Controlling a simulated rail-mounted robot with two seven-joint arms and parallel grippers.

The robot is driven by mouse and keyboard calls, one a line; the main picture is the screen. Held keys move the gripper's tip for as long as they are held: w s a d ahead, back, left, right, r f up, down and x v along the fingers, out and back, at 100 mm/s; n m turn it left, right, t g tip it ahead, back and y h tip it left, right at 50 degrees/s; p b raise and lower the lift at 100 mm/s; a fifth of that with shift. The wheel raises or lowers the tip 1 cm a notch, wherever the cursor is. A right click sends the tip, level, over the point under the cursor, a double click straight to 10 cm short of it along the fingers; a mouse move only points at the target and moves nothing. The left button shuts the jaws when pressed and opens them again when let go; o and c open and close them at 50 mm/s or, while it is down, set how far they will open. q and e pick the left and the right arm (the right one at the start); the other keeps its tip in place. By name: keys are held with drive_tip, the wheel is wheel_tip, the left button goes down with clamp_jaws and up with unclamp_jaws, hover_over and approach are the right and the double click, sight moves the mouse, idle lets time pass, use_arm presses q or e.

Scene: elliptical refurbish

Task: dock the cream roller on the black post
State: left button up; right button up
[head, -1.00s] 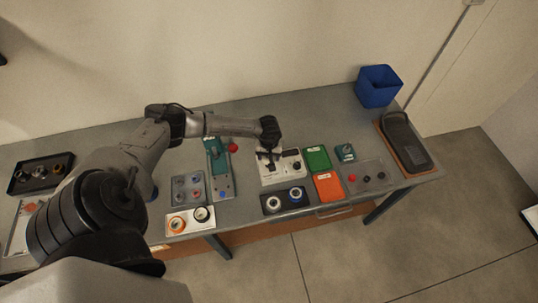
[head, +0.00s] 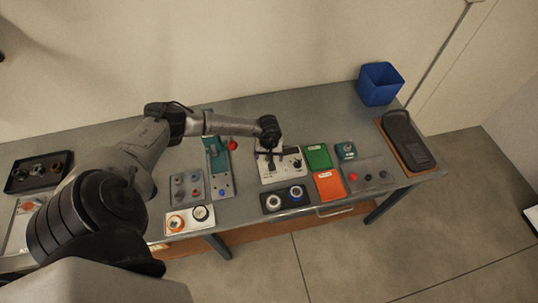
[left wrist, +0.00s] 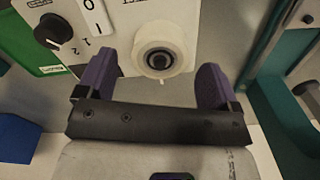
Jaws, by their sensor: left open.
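The cream roller (left wrist: 176,38) is a thick ring on the face of the white panel in the left wrist view. A black round piece, apparently the end of the black post (left wrist: 158,61), shows inside its bore; I cannot tell how deep the roller sits. My left gripper (left wrist: 152,82) is open, with one purple finger on each side of the roller and visible gaps between. In the head view my left gripper (head: 269,153) is over the white panel (head: 270,177), and it hides the roller. My right gripper is not in view.
The white panel also has a black knob (left wrist: 53,30) and a white switch plate (left wrist: 93,14). Around it lie a green box (head: 318,156), an orange box (head: 328,185), a black tray with two rings (head: 285,208) and a teal fixture (head: 217,160). A blue bin (head: 379,86) stands back right.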

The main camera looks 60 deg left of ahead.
use_arm(q)
drive_tip(key=shift+r+p, duration=0.4)
drive_tip(key=shift+p, duration=0.1)
drive_tip(key=shift+r+p, duration=0.4)
drive_tip(key=shift+p, duration=0.1)
wheel_tip(320, 180, up, 12)
drive_tip(key=b, duration=0.3)
drive_tip(key=shift+f, duration=0.2)
drive_tip(key=shift+n, duration=0.3)
